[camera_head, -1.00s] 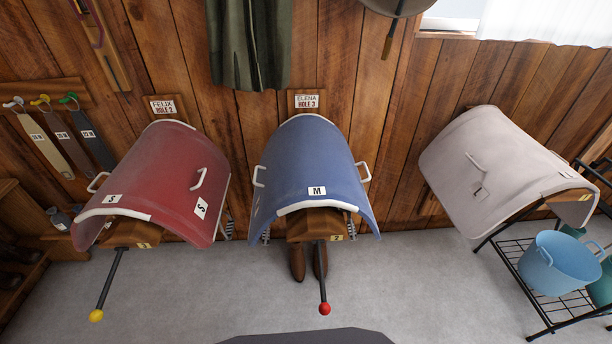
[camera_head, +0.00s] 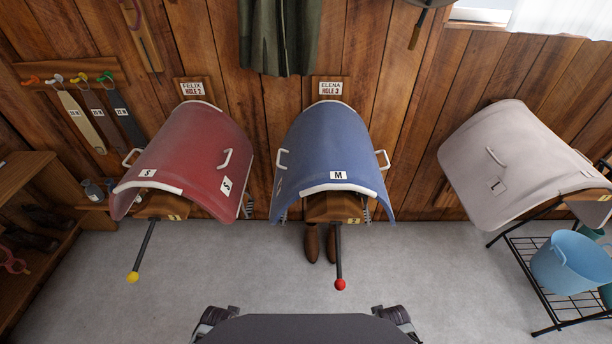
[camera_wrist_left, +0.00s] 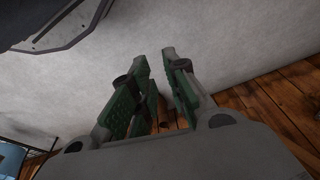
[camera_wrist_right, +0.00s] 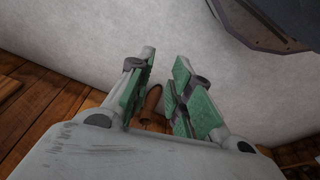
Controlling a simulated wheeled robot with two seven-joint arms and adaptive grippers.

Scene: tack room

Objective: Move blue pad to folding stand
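The blue pad (camera_head: 330,140), marked M, drapes over a wooden wall rack (camera_head: 334,208) in the middle of the head view. It has a white front edge and a white handle on each side. At the right, a grey pad (camera_head: 505,160) marked L covers a stand with a wooden end (camera_head: 592,208) and thin dark legs; I cannot tell whether this is the folding stand. My left gripper (camera_wrist_left: 155,68) is open and empty in the left wrist view. My right gripper (camera_wrist_right: 164,68) is open and empty in the right wrist view. Neither gripper touches the blue pad.
A red pad (camera_head: 185,150) hangs on the rack left of the blue one. Rods with a red ball (camera_head: 340,284) and a yellow ball (camera_head: 132,278) stick out frontward. Brown boots (camera_head: 312,243) stand below. A blue bucket (camera_head: 570,262) sits on a black wire shelf. Open grey floor lies in front.

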